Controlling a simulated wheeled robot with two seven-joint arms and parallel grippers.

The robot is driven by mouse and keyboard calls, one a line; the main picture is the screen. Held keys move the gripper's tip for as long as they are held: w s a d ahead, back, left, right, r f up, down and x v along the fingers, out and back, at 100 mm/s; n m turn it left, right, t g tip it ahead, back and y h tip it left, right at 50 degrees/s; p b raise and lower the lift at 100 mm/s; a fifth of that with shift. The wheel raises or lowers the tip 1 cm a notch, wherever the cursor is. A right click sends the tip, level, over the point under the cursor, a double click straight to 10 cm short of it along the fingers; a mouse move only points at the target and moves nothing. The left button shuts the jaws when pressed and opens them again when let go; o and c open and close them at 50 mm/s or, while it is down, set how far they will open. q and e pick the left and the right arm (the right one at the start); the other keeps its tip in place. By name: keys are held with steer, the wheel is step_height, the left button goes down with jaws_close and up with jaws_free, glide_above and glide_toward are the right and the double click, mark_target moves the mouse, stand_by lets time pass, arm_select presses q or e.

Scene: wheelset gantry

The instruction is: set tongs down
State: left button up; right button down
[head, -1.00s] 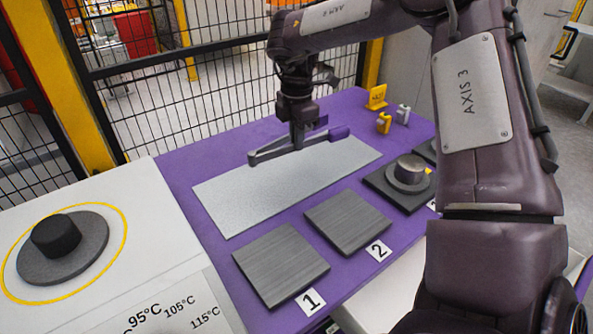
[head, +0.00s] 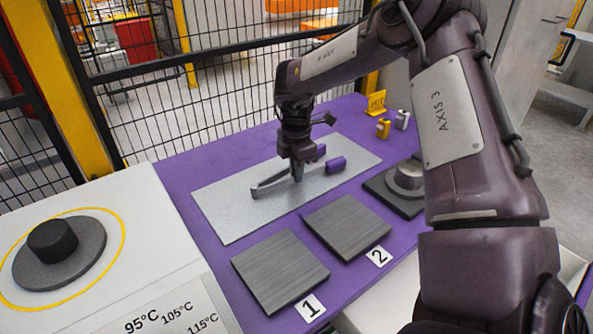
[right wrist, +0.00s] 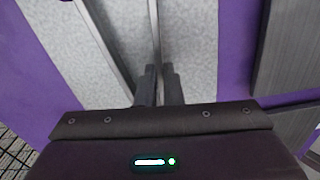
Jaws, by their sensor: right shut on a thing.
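My right gripper (head: 297,172) is shut on the tongs, pointing down over the pale grey mat (head: 230,208). The tongs (head: 268,187) have grey arms and purple grips; their tips point left and the purple grips lie to the right. They are low over the middle of the mat; I cannot tell whether they touch it. In the right wrist view the fingers (right wrist: 158,88) close on one thin grey arm of the tongs (right wrist: 156,35), with the other arm to its left and the speckled mat below. My left gripper is not in view.
Dark square plates 1 (head: 280,270) and 2 (head: 347,227) lie in front of the mat. A round stepped part (head: 408,175) stands to the right, partly behind my arm. A yellow sign (head: 375,103) and small blocks stand at the back. A black mesh fence (head: 200,110) runs behind.

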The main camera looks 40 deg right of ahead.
steer(key=c, duration=1.6)
jaws_free()
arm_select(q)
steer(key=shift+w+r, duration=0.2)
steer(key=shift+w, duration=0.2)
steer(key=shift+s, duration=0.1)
